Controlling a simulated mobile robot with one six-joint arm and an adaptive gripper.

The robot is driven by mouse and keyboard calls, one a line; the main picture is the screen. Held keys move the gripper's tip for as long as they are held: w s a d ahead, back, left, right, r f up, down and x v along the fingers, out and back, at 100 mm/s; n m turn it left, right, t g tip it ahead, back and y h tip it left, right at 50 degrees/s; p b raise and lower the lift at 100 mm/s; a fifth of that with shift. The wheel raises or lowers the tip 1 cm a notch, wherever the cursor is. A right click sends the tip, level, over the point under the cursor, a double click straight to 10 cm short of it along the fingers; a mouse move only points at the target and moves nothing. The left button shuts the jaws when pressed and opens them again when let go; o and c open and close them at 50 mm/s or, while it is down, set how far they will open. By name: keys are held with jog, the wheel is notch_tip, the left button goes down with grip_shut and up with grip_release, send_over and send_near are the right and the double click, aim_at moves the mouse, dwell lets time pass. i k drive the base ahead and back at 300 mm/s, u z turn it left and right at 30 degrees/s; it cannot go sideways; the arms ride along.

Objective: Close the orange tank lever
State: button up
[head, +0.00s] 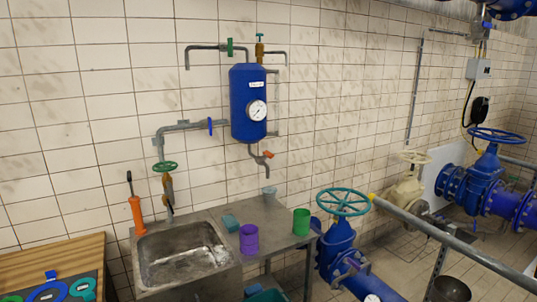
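The orange tank lever (267,154) is small and sits on the grey outlet pipe (254,157) under the blue wall tank (241,105). It points out to the right of the pipe; its exact angle is too small to tell. The tank hangs on the tiled wall and has a round white gauge (257,110) on its front. My gripper is not in this view.
Below the tank is a metal counter (270,222) with a purple cup (249,238), a green cup (301,222) and a sink (182,256). A teal handwheel (343,202) and a yellow-tipped grey rail (440,232) stand to the right.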

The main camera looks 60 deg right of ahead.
aim_at(267, 153)
jog(key=k, duration=1.6)
jog(key=z, duration=1.05)
jog(key=i, duration=1.1)
jog(key=z, duration=0.1)
